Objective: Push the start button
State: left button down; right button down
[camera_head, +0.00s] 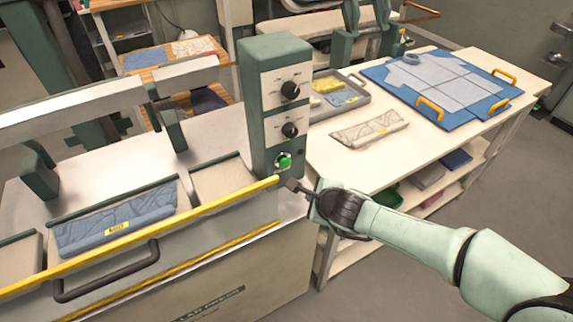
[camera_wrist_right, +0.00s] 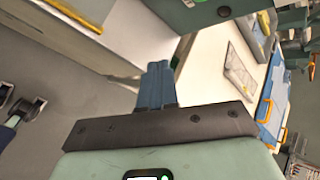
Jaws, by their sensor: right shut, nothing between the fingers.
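The green start button (camera_head: 284,161) sits low on the green control column (camera_head: 262,75), below two black knobs, in the head view. My right gripper (camera_head: 291,185) is shut and empty, with its tip just below and slightly right of the button in the picture. Whether it touches the column I cannot tell. My left gripper is in neither view.
A press machine with a yellow-edged front (camera_head: 150,232) and black handle (camera_head: 105,275) holds a folded blue garment (camera_head: 115,220). On the right, a white table (camera_head: 440,135) bears a blue board (camera_head: 400,85), a grey tray (camera_head: 312,112) and a packaged garment (camera_head: 368,130).

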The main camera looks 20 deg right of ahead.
aim_at(284, 162)
jog(key=w, duration=0.8)
jog(key=shift+w+a, duration=0.35)
jog(key=shift+w, duration=0.05)
dwell(1.7)
jog(key=shift+w+p, duration=0.3)
jog(key=shift+w, duration=0.15)
